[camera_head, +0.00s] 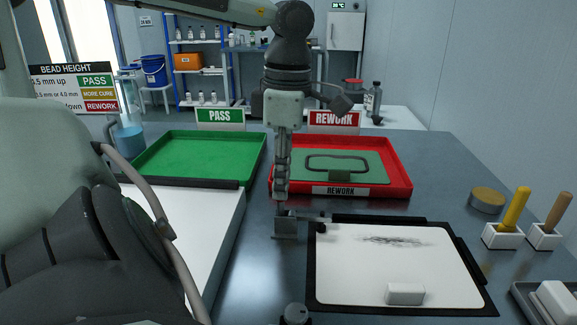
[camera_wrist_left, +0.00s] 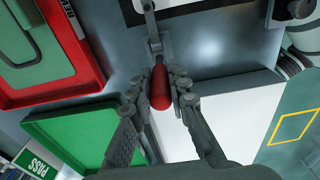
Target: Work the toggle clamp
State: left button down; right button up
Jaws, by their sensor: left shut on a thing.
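The toggle clamp (camera_head: 286,229) is a grey metal fitting on the table at the left edge of the white panel (camera_head: 350,265). Its short arm (camera_head: 306,217) reaches right, with a dark tip (camera_head: 322,226) over the panel's black frame. My left gripper (camera_head: 281,190) points down right above the clamp base. In the left wrist view, the clamp's red handle (camera_wrist_left: 160,88) lies between the fingers of my left gripper (camera_wrist_left: 167,88), which is shut on it. In the head view the gripper hides the handle. Whether the tip presses the panel cannot be told. My right gripper is not in view.
A green PASS tray (camera_head: 150,149) and a red REWORK tray (camera_head: 393,168) holding a green panel stand behind. A white block (camera_head: 405,293) lies on the panel. Yellow (camera_head: 516,210) and brown (camera_head: 558,215) handles stand in holders at right. Table between is clear.

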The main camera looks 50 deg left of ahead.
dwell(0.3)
pick_arm(q)
jog(key=c, duration=1.4)
grip_release()
jog(key=shift+d, duration=0.1)
jog(key=shift+c, duration=0.2)
notch_tip(320, 180, up, 12)
jog(key=shift+w+d, duration=0.2)
jog(key=shift+w, duration=0.1)
